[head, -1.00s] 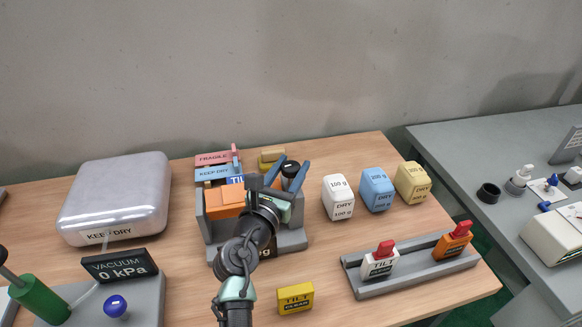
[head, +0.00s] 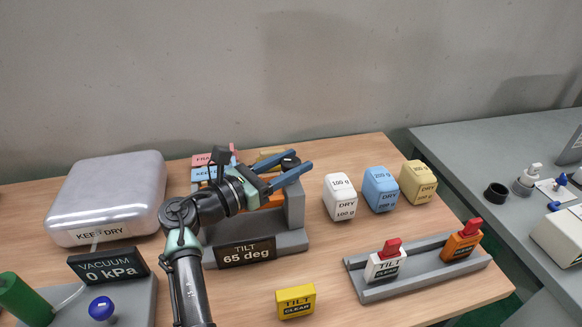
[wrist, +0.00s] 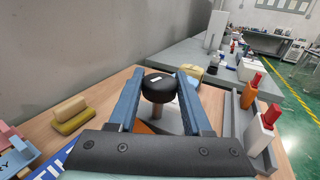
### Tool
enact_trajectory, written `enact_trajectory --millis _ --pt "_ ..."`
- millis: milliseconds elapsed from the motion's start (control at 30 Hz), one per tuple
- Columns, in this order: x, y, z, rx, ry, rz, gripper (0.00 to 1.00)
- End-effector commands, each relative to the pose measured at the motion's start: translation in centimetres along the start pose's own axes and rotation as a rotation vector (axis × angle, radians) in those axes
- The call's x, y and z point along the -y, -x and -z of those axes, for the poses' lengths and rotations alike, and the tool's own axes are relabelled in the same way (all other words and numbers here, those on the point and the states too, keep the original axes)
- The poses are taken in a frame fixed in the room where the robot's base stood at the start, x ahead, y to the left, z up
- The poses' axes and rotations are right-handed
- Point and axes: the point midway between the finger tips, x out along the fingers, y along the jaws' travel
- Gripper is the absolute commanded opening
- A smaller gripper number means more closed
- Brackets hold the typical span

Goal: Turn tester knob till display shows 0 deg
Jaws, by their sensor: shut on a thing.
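The tilt tester (head: 292,212) is a grey stand on the wooden table. Its display (head: 246,253) reads "TILT 65 deg". The black round knob (wrist: 159,87) stands on a short post between my blue fingers in the wrist view, with a small white mark on top. In the head view the knob (head: 290,162) shows between the blue fingers. My gripper (head: 290,164) is shut on the knob from the left. An orange block lies under the gripper and is mostly hidden by it.
White, blue and yellow weights (head: 380,189) stand right of the tester. A grey rail (head: 410,280) holds two tilt indicators, and a yellow tilt label block (head: 296,301) lies in front. A vacuum display (head: 109,265) and a silver case (head: 106,200) are at left.

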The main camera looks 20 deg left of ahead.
Motion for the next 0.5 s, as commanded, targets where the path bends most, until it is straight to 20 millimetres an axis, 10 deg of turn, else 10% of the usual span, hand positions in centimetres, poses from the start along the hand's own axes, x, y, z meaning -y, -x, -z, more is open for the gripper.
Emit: enact_trajectory --millis 500 --pt "0.05 0.00 0.16 -0.004 0.003 0.039 0.00"
